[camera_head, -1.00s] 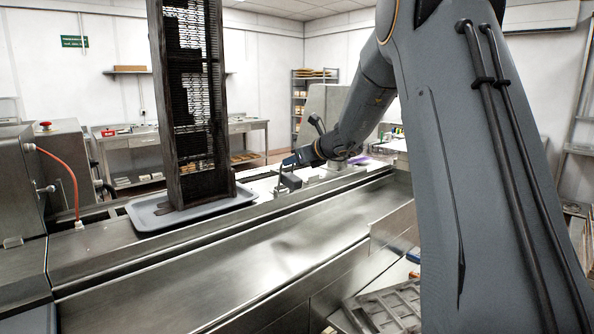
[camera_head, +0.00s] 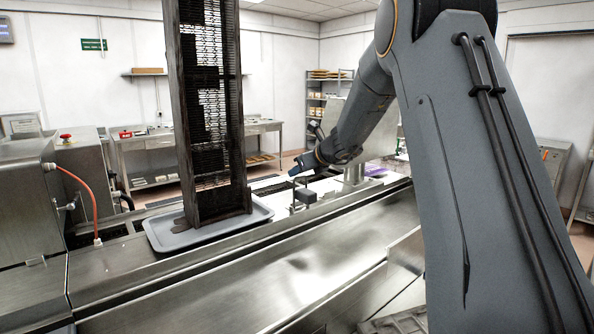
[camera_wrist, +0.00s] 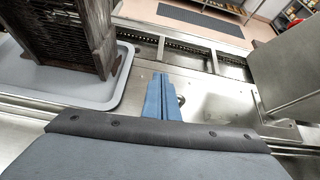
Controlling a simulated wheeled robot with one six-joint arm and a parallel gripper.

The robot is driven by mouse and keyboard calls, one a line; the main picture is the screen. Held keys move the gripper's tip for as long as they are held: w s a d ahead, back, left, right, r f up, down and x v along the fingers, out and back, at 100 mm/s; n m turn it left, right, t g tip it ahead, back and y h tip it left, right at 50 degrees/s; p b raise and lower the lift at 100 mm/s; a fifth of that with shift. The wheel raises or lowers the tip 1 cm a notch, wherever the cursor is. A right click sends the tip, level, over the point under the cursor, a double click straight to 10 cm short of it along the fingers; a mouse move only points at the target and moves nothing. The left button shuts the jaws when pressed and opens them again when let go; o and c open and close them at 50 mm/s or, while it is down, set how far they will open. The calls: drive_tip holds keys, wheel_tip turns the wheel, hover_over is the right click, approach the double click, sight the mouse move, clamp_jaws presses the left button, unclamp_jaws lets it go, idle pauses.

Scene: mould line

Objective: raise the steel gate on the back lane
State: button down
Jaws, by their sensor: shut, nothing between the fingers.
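My gripper (camera_head: 296,170) reaches over the machine's back lane in the head view. Its blue fingers are shut and empty; they also show in the wrist view (camera_wrist: 160,96), above a bare steel plate. In the wrist view the back lane (camera_wrist: 184,46) holds a dark chain, with narrow steel crosspieces spanning it beyond the fingertips. I cannot tell for sure which piece is the steel gate. A small dark block (camera_head: 307,196) on thin posts stands just below and right of my gripper in the head view, apart from it.
A tall dark rack (camera_head: 210,120) stands on a grey tray (camera_head: 170,238), left of my gripper. A steel housing (camera_wrist: 285,75) stands close on the right in the wrist view. The front steel lane (camera_head: 270,270) is clear. A red stop button (camera_head: 66,136) tops the left cabinet.

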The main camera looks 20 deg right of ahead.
drive_tip(key=shift+w+d+f, duration=0.1)
drive_tip(key=shift+d+f, duration=0.05)
drive_tip(key=shift+d, duration=0.2)
drive_tip(key=shift+r+p, duration=0.75)
drive_tip(key=shift+r, duration=0.1)
wheel_tip(320, 180, up, 8)
drive_tip(key=w+p, duration=0.1)
drive_tip(key=p, duration=0.2)
drive_tip(key=shift+a+r, duration=0.2)
drive_tip(key=shift+a, duration=0.2)
drive_tip(key=s+a+f+n+g+h, duration=0.1)
drive_tip(key=s+a+f+n+g, duration=0.15)
drive_tip(key=s+f+n, duration=0.95)
drive_tip(key=s+a+f+n+g+h, duration=0.1)
drive_tip(key=s+f+n+g+h, duration=0.15)
drive_tip(key=s+n, duration=1.15)
drive_tip(key=s+a+f+n+g+h, duration=0.1)
drive_tip(key=s+a+f+n+g, duration=0.35)
drive_tip(key=s, duration=1.55)
wheel_tip(320, 180, down, 15)
drive_tip(key=w+d+b, duration=0.1)
drive_tip(key=d+b, duration=0.1)
drive_tip(key=b, duration=0.9)
drive_tip(key=shift+d+b, duration=0.3)
